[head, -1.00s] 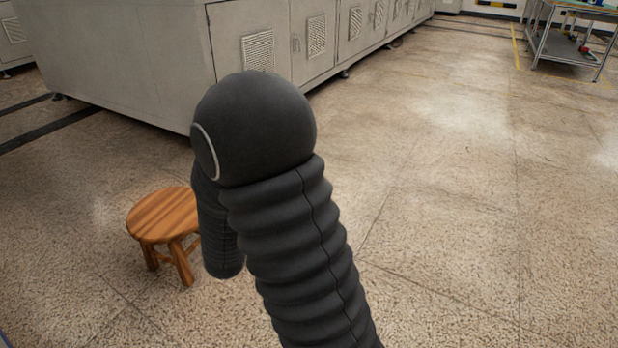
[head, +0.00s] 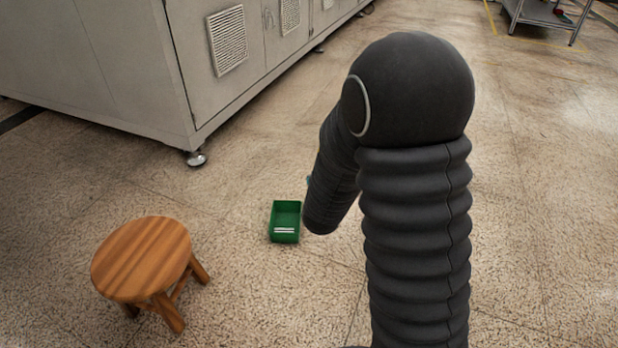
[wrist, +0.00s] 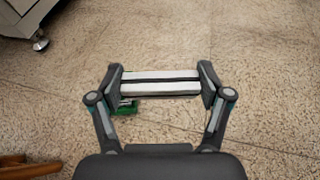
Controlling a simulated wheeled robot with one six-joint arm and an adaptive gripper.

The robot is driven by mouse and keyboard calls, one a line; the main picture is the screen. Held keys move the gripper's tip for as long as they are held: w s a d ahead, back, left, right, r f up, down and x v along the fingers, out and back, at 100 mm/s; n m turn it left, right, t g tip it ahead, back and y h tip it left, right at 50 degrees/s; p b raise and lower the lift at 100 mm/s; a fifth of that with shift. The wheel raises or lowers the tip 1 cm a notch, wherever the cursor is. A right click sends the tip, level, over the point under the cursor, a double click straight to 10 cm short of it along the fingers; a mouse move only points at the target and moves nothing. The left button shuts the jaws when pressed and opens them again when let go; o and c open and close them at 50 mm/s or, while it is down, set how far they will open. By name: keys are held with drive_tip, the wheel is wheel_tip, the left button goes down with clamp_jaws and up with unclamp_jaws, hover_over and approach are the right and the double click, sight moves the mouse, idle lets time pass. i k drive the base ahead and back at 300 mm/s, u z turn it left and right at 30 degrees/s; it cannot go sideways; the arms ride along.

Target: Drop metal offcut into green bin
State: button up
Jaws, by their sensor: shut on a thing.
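The green bin (head: 285,238) stands on the floor in the middle of the head view, with a white marking or strips at its near side. My gripper (wrist: 160,85) shows in the wrist view, shut on the metal offcut (wrist: 160,76), a pale flat bar with a dark stripe along it. The offcut spans between the two fingertips, above the floor. A small part of the green bin also shows in the wrist view (wrist: 127,110), behind and below the offcut's left end. In the head view my arm hides the gripper and the offcut.
A round wooden stool (head: 142,258) stands left of the bin. A large grey cabinet (head: 130,70) with a caster foot (head: 195,158) stands behind. A metal cart (head: 545,15) is at the far right. The floor around the bin is clear.

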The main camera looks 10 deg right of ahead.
sight(290, 223)
drive_tip(key=u, duration=0.05)
drive_tip(key=i, duration=0.6)
drive_tip(key=u, duration=0.7)
drive_tip(key=i, duration=0.45)
drive_tip(key=u, duration=0.45)
